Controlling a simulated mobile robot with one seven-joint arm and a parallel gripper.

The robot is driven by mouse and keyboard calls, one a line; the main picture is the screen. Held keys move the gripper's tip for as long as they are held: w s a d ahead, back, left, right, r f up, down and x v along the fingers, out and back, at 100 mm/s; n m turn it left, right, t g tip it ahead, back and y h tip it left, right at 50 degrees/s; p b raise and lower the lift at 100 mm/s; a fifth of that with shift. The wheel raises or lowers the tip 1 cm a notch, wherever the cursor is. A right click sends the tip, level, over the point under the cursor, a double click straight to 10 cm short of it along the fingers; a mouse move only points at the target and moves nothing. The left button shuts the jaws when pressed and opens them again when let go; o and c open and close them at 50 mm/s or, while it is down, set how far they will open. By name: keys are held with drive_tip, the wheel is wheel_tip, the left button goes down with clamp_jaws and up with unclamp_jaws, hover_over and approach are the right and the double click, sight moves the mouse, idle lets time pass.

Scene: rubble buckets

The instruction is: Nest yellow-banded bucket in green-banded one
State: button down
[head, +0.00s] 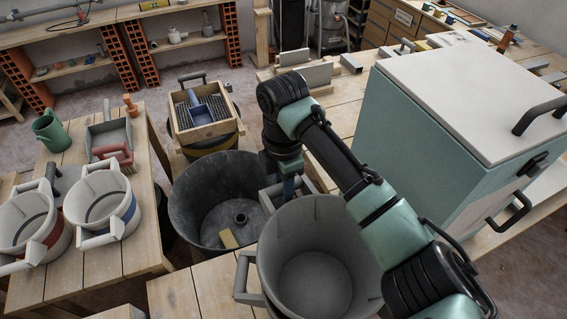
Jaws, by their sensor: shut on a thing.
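A large pale grey bucket (312,270) stands in the front middle, its mouth facing up and its inside empty. It has a side handle on its left; its outer band is hidden, so I cannot tell its colour. My gripper (288,188) points down behind its far rim, over the right edge of the dark tub. It is shut on a pale grey, squared piece (270,196) that looks like a handle; what it belongs to is mostly hidden.
A dark tub (190,205) with a small tan block inside stands left of my gripper. A red-banded bucket (30,222) and a blue-banded bucket (100,200) stand on the left table. A sieve (203,112) sits behind the tub. A green-sided chest (425,140) blocks the right.

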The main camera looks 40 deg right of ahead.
drive_tip(key=shift+f+b, duration=0.75)
drive_tip(key=shift+f, duration=0.55)
drive_tip(key=c, duration=0.5)
unclamp_jaws()
wheel_tip(320, 180, up, 13)
drive_tip(key=shift+w, duration=0.1)
